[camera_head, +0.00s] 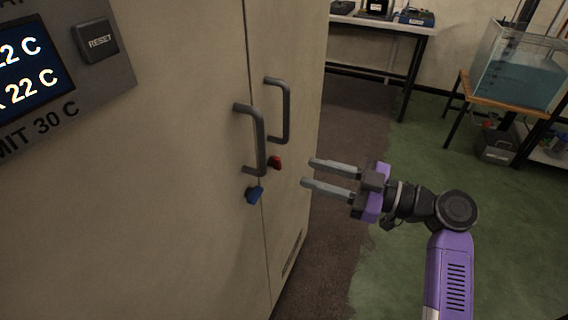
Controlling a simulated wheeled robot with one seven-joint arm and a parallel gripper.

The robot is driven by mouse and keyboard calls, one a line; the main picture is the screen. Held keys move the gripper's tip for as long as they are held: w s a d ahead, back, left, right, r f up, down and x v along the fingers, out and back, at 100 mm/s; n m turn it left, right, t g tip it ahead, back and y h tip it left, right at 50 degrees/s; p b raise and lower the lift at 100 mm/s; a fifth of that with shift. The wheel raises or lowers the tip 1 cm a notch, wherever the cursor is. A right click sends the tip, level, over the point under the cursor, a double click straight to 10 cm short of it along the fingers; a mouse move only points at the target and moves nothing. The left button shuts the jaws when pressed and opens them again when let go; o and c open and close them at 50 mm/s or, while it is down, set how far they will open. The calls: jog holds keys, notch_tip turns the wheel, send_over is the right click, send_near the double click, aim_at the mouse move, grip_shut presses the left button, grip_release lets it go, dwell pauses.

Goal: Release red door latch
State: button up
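The red latch (275,162) is a small knob on the right-hand door of the beige cabinet (190,200), just below that door's grey handle (286,110). A blue latch (254,194) sits lower on the left-hand door, below its grey handle (258,140). My gripper (307,173) is open and empty, its two grey fingers pointing left toward the cabinet. In the picture its fingertips are a little to the right of the red latch, with a visible gap. How far they are from the door in depth is hard to tell. Both doors look shut.
A control panel (120,65) with a display and a reset button is at upper left. A table (385,24) and a water tank (517,68) on a wooden stand are at the back right. The floor (420,140) around my arm is clear.

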aim_at(280, 163)
jog(key=x, duration=0.7)
jog(key=shift+w+a, duration=0.15)
jog(key=shift+a, duration=0.1)
jog(key=shift+c, duration=0.2)
grip_shut()
